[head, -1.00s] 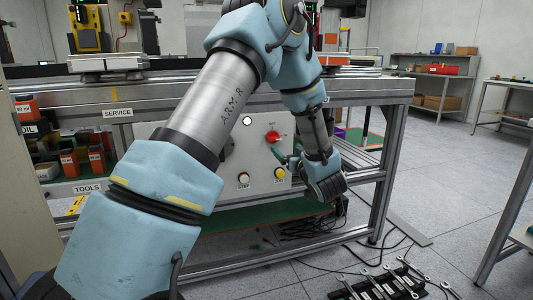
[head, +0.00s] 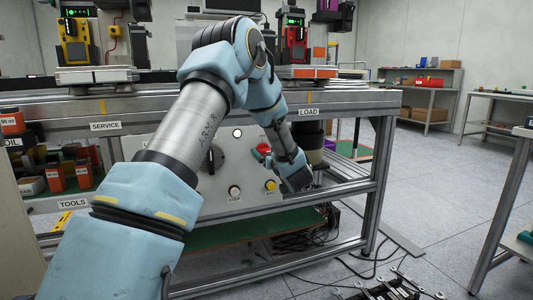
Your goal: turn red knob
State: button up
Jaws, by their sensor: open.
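The red knob (head: 264,148) is on the light grey control panel (head: 208,185) under the workbench, right of a black rotary switch. My arm reaches across the panel from the lower left and bends down at the right. My gripper (head: 263,157) is at the panel, with a dark teal finger part just below and beside the red knob. My wrist hides much of the gripper. The jaws are open. I cannot tell whether a finger touches the knob.
The bench frame's right leg (head: 377,200) stands right of my wrist. Cables lie on the floor below. Open floor is at the right.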

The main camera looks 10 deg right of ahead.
jog(key=c, duration=1.4)
jog(key=shift+n, duration=0.3)
jog(key=n+b, duration=0.3)
jog(key=n, duration=0.1)
jog(key=shift+f, duration=0.2)
jog(key=n+b, duration=0.4)
jog(key=n, duration=0.1)
jog(key=shift+a+f, duration=0.1)
jog(key=shift+a, duration=0.05)
jog(key=n+b, duration=0.8)
jog(key=shift+n, duration=0.3)
